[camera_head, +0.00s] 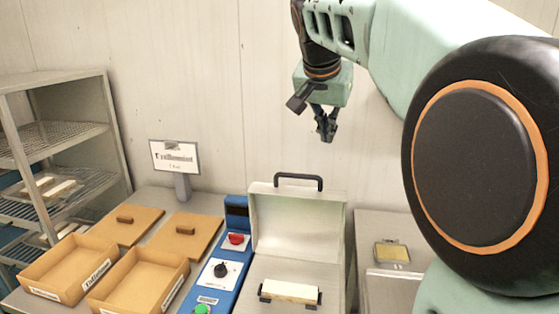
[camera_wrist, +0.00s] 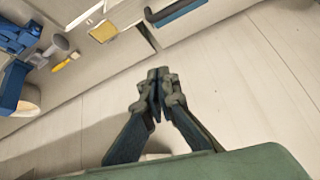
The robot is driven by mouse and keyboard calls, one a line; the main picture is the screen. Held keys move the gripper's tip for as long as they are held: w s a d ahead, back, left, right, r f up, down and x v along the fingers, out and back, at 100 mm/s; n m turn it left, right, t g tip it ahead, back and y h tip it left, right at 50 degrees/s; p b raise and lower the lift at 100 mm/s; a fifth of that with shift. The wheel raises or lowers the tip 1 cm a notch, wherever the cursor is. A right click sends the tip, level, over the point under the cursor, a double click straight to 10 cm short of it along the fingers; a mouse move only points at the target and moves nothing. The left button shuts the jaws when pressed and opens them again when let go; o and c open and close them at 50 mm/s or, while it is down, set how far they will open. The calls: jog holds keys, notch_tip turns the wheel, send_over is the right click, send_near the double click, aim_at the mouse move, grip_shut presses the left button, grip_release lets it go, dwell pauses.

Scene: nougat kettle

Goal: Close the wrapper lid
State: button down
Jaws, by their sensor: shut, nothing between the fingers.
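The wrapper lid (camera_head: 300,222) stands open and upright at the back of the wrapper, with a black handle (camera_head: 299,177) along its top edge. A pale bar (camera_head: 290,291) lies on dark supports inside the wrapper below it. My gripper (camera_head: 327,136) is shut and empty, pointing down in the air above the lid, a little right of the handle; its exact depth is hard to judge. In the wrist view my gripper (camera_wrist: 158,80) shows closed fingertips, with what looks like the lid's handle (camera_wrist: 174,11) beyond them at the top.
A blue control panel (camera_head: 219,270) with knobs stands left of the wrapper. Two brown trays (camera_head: 139,279) and their lids lie further left, before a small sign (camera_head: 174,156). A wire shelf (camera_head: 55,131) stands far left. A yellow piece (camera_head: 392,252) lies on the right counter.

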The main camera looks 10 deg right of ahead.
jog(key=a, duration=0.1)
jog(key=p, duration=0.1)
send_over(318, 189)
jog(key=w, duration=0.2)
jog(key=shift+n, duration=0.3)
jog(key=f, duration=0.9)
jog(key=shift+s+d, duration=0.25)
jog(key=shift+d, duration=0.05)
jog(key=shift+s+a+f, duration=0.2)
jog(key=shift+s, duration=0.05)
jog(key=shift+s, duration=0.1)
jog(key=shift+f, duration=0.1)
